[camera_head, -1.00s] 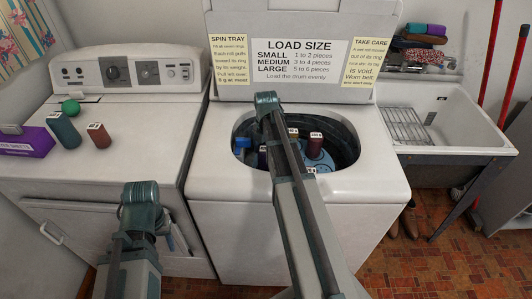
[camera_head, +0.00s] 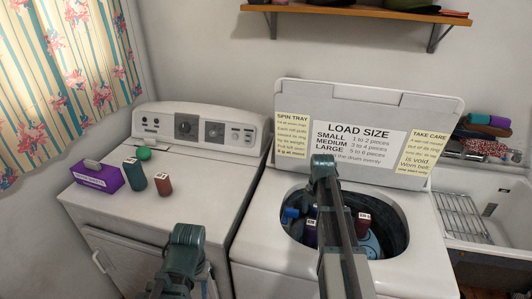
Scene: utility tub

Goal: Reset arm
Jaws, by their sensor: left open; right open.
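My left arm (camera_head: 185,250) comes in at the bottom, in front of the dryer, with its teal joint uppermost. My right arm (camera_head: 328,200) rises across the washer opening, its teal joint in front of the open lid. I cannot make out the fingers of either gripper. In the washer drum (camera_head: 398,225), a dark purple roll (camera_head: 310,233) and a red roll (camera_head: 364,225) with white labelled tops stand on a blue tray (camera_head: 370,247). A blue piece (camera_head: 291,213) shows at the drum's left side. My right arm hides the middle of the tray.
On the dryer (camera_head: 110,220) stand a purple box (camera_head: 97,177), a teal roll (camera_head: 135,176), a red-brown roll (camera_head: 163,185) and a green ball (camera_head: 144,153). The raised washer lid (camera_head: 440,115) bears signs. A sink (camera_head: 500,205) is at right, a shelf (camera_head: 360,12) above.

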